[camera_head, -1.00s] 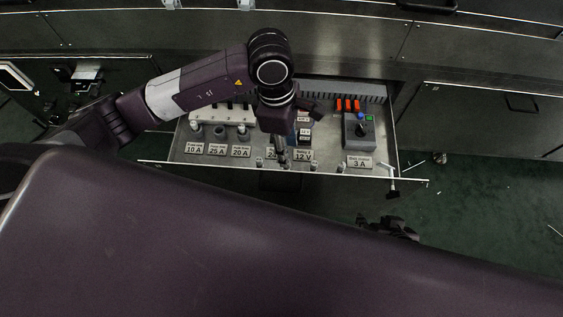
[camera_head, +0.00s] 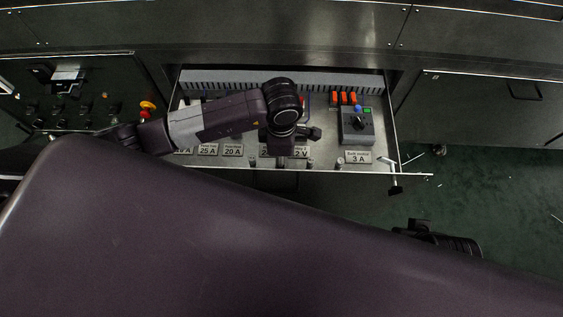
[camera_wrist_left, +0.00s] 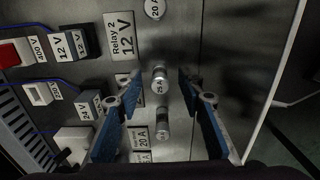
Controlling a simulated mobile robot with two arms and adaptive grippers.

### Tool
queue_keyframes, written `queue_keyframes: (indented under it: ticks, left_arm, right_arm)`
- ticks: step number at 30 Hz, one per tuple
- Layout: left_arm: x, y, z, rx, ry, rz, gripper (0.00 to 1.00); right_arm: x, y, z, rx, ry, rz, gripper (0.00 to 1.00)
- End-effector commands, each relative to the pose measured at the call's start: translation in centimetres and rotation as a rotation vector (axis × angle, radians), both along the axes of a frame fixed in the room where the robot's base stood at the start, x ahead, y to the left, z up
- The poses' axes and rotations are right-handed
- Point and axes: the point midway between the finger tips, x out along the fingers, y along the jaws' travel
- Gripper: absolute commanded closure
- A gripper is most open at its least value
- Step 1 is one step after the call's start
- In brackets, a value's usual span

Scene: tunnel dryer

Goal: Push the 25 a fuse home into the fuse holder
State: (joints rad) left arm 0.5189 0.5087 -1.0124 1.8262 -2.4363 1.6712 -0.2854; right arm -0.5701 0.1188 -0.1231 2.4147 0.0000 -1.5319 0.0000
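A small cylindrical fuse (camera_wrist_left: 160,80) marked 25 A lies in the left wrist view, silver-capped, on the metal drawer floor. My left gripper (camera_wrist_left: 160,90) is open, with its blue-padded fingers on either side of that fuse and apart from it. A second similar fuse (camera_wrist_left: 162,123) lies nearer the wrist, also between the fingers. In the head view my left arm hangs over the drawer and hides the fuse holders; the 25 A label (camera_head: 207,150) shows in front of them. My right gripper (camera_head: 435,238) appears dark at the lower right, outside the drawer; its fingers are unclear.
The open drawer (camera_head: 380,130) also holds a grey box (camera_head: 357,128) with a knob, and orange parts (camera_head: 347,98). Relay labels (camera_wrist_left: 122,35) and blocks with blue wires stand left in the wrist view. The drawer's front wall (camera_wrist_left: 272,75) runs along the right.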

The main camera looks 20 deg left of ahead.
Motion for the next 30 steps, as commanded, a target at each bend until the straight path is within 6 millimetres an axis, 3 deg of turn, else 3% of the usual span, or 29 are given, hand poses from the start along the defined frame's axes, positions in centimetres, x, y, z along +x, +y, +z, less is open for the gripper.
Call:
queue_keyframes:
  ticks: [9,19,30]
  left_arm:
    - [0.06,-0.03,-0.44,-0.001,-0.002,-0.001,0.65]
    - [0.05,-0.04,-0.42,-0.001,-0.001,-0.001,1.00]
    - [0.07,-0.03,-0.18,-0.001,-0.002,-0.001,1.00]
  right_arm:
    - [-0.17,-0.05,0.44,-0.001,-0.001,0.000,0.60]
    - [-0.18,-0.05,0.42,-0.001,0.000,0.000,0.60]
    - [-0.14,-0.04,0.48,-0.001,-0.002,0.000,0.60]
